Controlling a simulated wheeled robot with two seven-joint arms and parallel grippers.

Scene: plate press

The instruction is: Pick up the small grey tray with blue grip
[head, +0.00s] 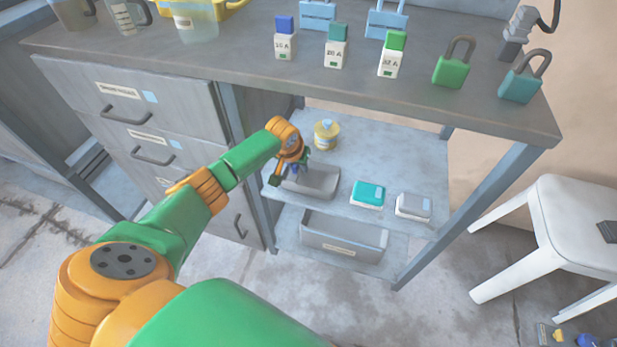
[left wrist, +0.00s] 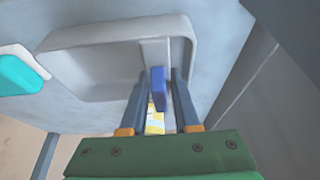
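The small grey tray (head: 318,184) lies on the shelf under the workbench, at the shelf's left side. In the left wrist view the tray (left wrist: 95,62) fills the upper middle, and its blue grip (left wrist: 158,82) stands up between my fingers. My left gripper (head: 296,172) is at the tray's left end. In the left wrist view the fingers of my left gripper (left wrist: 160,78) are apart, one on each side of the blue grip, with a visible gap at the right finger. The tray appears to rest on the shelf. My right gripper is not in view.
A yellow jar (head: 327,134) stands behind the tray on the shelf (head: 400,150). A teal box (head: 368,194) and a grey-white box (head: 413,206) lie to its right. A grey bin (head: 345,238) sits below. The bench top (head: 200,55) overhangs, and a bench leg (head: 245,165) is at left.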

